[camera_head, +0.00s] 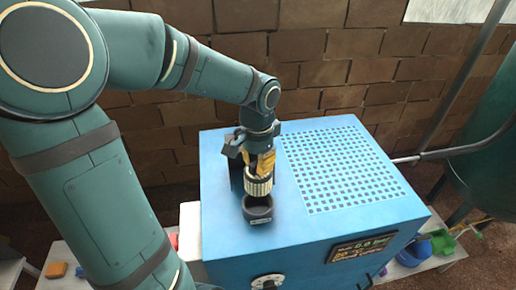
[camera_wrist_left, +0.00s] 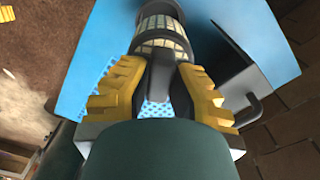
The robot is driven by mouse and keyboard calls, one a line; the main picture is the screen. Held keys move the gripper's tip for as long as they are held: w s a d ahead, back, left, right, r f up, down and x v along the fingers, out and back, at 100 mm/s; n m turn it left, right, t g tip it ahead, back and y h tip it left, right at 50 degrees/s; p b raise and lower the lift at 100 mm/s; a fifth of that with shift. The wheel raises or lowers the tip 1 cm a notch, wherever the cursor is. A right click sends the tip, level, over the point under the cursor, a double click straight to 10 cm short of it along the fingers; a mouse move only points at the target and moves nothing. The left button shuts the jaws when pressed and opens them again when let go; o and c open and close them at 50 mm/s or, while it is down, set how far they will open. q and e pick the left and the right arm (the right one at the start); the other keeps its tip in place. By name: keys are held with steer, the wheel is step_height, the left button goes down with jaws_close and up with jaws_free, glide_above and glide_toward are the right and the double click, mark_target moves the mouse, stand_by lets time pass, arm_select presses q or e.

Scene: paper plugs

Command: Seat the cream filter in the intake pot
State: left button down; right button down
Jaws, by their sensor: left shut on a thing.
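The cream filter (camera_head: 259,187) is a ribbed cylinder with dark ends, held upright below my left gripper (camera_head: 262,160). The dark intake pot (camera_head: 257,208) stands on top of the blue machine (camera_head: 230,232), directly under the filter. The filter's lower end is at or just above the pot's mouth; I cannot tell how far inside it is. In the left wrist view the yellow fingers of my left gripper (camera_wrist_left: 160,85) are shut on the dark handle (camera_wrist_left: 166,72) of the filter (camera_wrist_left: 161,32). My right gripper is not in view.
A perforated grid (camera_head: 340,165) covers the right part of the machine top. A display panel (camera_head: 362,247) and a dial (camera_head: 267,282) are on its front. A blue bin (camera_head: 414,252) and a green bin (camera_head: 443,243) stand at right. A brick wall (camera_head: 330,70) is behind.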

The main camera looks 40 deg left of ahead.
mark_target(257, 178)
arm_select(q)
steer(key=shift+w+a, duration=0.1)
steer(key=shift+r, duration=0.15)
steer(key=shift+s, duration=0.2)
steer(key=shift+f+b, duration=2.35)
steer(key=shift+f, duration=0.6)
steer(key=shift+f+b, duration=2.2)
steer(key=shift+f, duration=0.6)
steer(key=c, duration=1)
jaws_free()
steer(key=shift+o, duration=0.2)
